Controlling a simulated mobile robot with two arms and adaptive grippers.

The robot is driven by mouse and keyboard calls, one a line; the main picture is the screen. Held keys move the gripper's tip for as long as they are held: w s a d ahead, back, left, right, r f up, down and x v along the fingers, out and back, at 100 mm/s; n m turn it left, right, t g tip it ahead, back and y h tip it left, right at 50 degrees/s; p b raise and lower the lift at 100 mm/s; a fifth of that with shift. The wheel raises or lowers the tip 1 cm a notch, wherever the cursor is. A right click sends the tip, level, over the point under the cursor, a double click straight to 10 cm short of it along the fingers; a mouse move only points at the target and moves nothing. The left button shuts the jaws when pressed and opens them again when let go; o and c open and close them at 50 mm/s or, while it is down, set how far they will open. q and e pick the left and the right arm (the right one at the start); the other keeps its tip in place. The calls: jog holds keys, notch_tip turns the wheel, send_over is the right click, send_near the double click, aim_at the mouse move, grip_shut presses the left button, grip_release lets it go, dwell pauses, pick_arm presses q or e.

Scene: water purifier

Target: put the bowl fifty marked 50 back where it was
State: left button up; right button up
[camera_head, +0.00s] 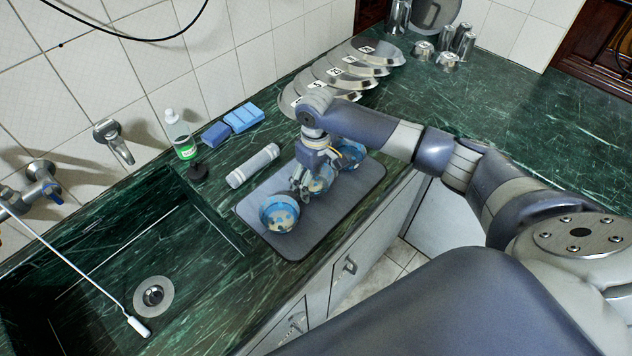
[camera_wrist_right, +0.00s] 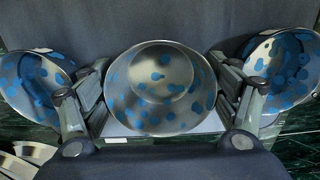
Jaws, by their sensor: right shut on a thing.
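Three metal bowls with blue spots are on or just above a dark grey mat (camera_head: 345,205). My right gripper (camera_head: 306,188) is at the middle bowl (camera_head: 321,184). In the right wrist view the middle bowl (camera_wrist_right: 160,65) sits between the fingers of the gripper (camera_wrist_right: 158,120), which is shut on it. I cannot tell whether this bowl touches the mat. The front bowl (camera_head: 279,213) and the back bowl (camera_head: 350,154) stand on either side, apart from it. No 50 mark is readable on any bowl. My left gripper is not in view.
Several numbered metal lids (camera_head: 340,75) lie behind the mat. A grey cylinder (camera_head: 253,166), blue sponges (camera_head: 243,118) and a soap bottle (camera_head: 181,137) stand to the left, beside the sink (camera_head: 190,245). Metal cups (camera_head: 463,42) stand at the back. The counter at right is clear.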

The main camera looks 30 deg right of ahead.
aim_at(316, 186)
jog(key=shift+f, duration=0.9)
jog(key=shift+f, duration=0.15)
jog(key=o, duration=1.1)
notch_tip(316, 186, up, 12)
jog(key=shift+r+b, duration=0.2)
jog(key=shift+b, duration=0.7)
jog(key=shift+f, duration=0.1)
